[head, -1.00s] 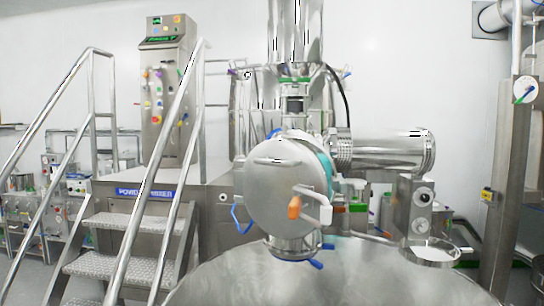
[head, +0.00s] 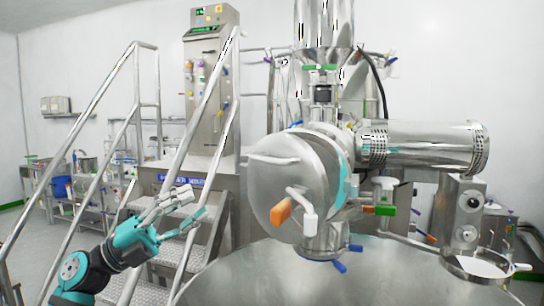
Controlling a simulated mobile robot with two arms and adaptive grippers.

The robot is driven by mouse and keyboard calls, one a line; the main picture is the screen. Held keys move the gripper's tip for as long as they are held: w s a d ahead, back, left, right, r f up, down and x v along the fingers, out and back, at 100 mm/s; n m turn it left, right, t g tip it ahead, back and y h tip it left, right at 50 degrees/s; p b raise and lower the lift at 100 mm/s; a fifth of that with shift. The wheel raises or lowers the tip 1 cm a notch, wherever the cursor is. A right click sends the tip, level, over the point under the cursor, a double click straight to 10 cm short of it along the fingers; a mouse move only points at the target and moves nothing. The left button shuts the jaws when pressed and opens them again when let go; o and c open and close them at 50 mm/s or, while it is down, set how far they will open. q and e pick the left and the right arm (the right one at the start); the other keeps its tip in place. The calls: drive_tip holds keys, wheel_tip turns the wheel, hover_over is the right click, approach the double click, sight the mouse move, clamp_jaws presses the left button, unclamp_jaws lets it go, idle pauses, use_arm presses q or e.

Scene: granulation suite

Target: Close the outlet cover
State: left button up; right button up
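The outlet cover (head: 287,180) is a round steel disc at the front of the mixer outlet, in the middle of the head view. It stands a little ajar, with a gap and a teal ring (head: 342,172) showing behind its right edge. It carries a bar handle (head: 272,160) and a latch lever with an orange grip (head: 281,211). My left gripper (head: 180,211) is at the lower left, apart from the cover and to its left. Its fingers are spread and nothing is between them. My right gripper is not in view.
Metal stairs with handrails (head: 140,120) stand to the left, behind my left arm. A control cabinet (head: 213,85) stands behind them. A large steel vessel top (head: 290,275) lies below the cover. A horizontal steel cylinder (head: 430,147) juts out to the right. A small round tray (head: 478,266) is at the lower right.

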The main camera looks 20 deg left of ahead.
use_arm(q)
drive_tip(key=p, duration=0.3)
approach(264, 160)
drive_tip(key=p+x, duration=0.2)
drive_tip(key=x, duration=0.2)
drive_tip(key=p+x, duration=0.2)
drive_tip(key=x, duration=0.3)
drive_tip(key=shift+w+a+r, duration=0.1)
drive_tip(key=shift+w+a, duration=0.05)
drive_tip(key=shift+w, duration=0.3)
drive_tip(key=shift+w+d+r+p, duration=0.1)
drive_tip(key=shift+w+d+p, duration=0.1)
drive_tip(key=shift+d+p, duration=0.15)
drive_tip(key=shift+d, duration=0.1)
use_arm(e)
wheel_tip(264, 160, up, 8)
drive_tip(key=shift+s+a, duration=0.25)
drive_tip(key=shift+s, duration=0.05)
use_arm(q)
drive_tip(key=shift+c, duration=0.6)
drive_tip(key=c, duration=0.4)
clamp_jaws()
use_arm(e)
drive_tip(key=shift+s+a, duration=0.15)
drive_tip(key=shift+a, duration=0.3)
